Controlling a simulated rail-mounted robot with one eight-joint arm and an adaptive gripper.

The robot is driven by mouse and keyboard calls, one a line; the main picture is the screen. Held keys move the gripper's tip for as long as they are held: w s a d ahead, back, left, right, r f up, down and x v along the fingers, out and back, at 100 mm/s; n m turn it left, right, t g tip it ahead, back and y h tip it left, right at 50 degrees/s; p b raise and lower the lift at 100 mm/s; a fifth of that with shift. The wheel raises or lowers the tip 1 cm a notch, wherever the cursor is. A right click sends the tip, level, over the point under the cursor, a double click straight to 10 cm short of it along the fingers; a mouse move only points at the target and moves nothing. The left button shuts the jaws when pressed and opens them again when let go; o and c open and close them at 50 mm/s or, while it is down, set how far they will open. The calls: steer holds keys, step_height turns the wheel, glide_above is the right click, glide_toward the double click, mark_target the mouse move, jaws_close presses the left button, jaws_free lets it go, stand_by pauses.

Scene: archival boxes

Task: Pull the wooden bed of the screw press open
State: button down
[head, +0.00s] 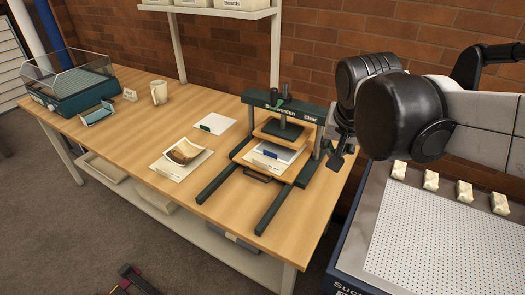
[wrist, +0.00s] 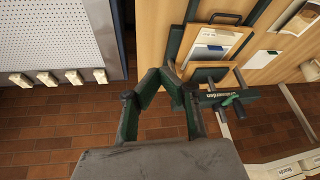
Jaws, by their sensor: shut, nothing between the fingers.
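The screw press (head: 297,112) stands at the right end of the wooden table, with a dark green frame and two rails reaching toward the front. Its wooden bed (head: 238,154) lies between the rails at their rear part, holding papers, with a dark handle (head: 258,175) on its front edge. A wooden upper board hangs above the bed's back. In the wrist view the bed (wrist: 238,46) and handle (wrist: 226,17) show upside down. My gripper (head: 338,165) is beside the press's right side, apart from the handle. Its fingertips (wrist: 160,72) are together and empty.
A print on paper (head: 180,160) and a white card (head: 214,123) lie left of the press. A mug (head: 159,92) and a clear-lidded teal case (head: 70,80) stand farther left. A perforated suction table (head: 440,240) with small blocks is at the right. A shelf post rises behind the press.

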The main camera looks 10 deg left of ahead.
steer(key=w+a+f+m+g+h+b, duration=0.1)
steer(key=w+a+f+m+b, duration=0.1)
steer(key=w+a+f, duration=0.75)
steer(key=w+a+f+m+g+b, duration=0.15)
steer(key=w+a+f, duration=0.5)
steer(key=a, duration=0.65)
steer(key=shift+n+t, duration=0.35)
steer(key=shift+t, duration=0.1)
steer(key=x, duration=0.6)
steer(key=s+d+b+x, duration=0.1)
steer(key=x, duration=0.2)
steer(key=shift+w+f, duration=0.1)
steer(key=shift+f, duration=0.3)
